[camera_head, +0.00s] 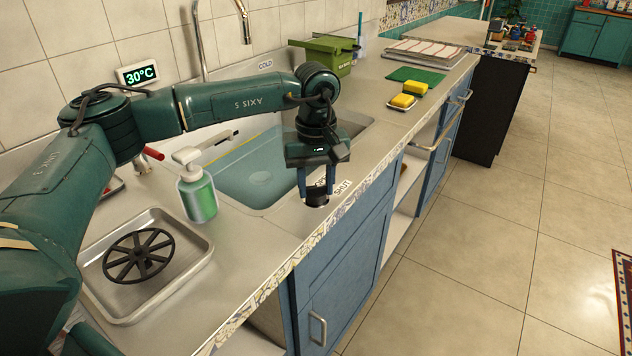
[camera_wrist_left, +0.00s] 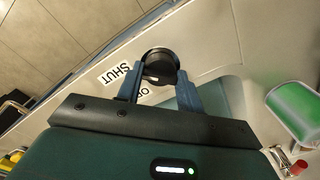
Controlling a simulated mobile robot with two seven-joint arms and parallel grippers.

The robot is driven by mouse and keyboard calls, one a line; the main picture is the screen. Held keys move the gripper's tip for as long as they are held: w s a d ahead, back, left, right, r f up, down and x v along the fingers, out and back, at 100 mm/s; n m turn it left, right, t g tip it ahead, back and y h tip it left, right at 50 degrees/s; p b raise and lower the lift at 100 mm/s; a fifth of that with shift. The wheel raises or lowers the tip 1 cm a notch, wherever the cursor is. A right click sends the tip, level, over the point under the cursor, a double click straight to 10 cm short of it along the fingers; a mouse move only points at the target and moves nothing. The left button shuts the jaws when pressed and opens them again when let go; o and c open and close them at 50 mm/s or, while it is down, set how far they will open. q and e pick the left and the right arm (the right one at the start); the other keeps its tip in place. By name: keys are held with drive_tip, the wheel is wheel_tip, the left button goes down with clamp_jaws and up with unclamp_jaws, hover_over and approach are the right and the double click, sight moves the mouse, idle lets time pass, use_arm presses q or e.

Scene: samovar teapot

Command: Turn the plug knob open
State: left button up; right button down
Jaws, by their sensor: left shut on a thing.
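The plug knob (camera_head: 316,196) is a round black knob on the counter strip between the sink and the front edge. It also shows in the left wrist view (camera_wrist_left: 160,62), beside a white "SHUT" label (camera_wrist_left: 120,74) and a second label partly hidden by a finger. My left gripper (camera_head: 317,187) reaches down from above and is shut on the knob, one blue finger on each side; it also shows in the left wrist view (camera_wrist_left: 160,82). The sink (camera_head: 245,170) behind it looks filled with bluish water. My right gripper is not in view.
A green soap bottle (camera_head: 197,195) and a metal tray (camera_head: 200,262) with a black spoked wheel (camera_head: 138,255) stand left of the knob. A green box (camera_head: 330,55), yellow sponges (camera_head: 402,100) and a red-handled tap (camera_head: 153,153) are around the sink.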

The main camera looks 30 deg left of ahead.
use_arm(q)
drive_tip(key=shift+n, duration=1.1)
drive_tip(key=n, duration=0.4)
drive_tip(key=shift+r+p, duration=0.1)
drive_tip(key=shift+p, duration=0.25)
drive_tip(key=shift+n, duration=1.1)
drive_tip(key=n, duration=0.5)
drive_tip(key=shift+p, duration=0.35)
drive_tip(key=shift+n, duration=2.1)
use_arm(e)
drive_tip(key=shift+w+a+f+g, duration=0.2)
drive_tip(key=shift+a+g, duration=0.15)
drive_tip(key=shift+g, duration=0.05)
use_arm(q)
drive_tip(key=o, duration=1)
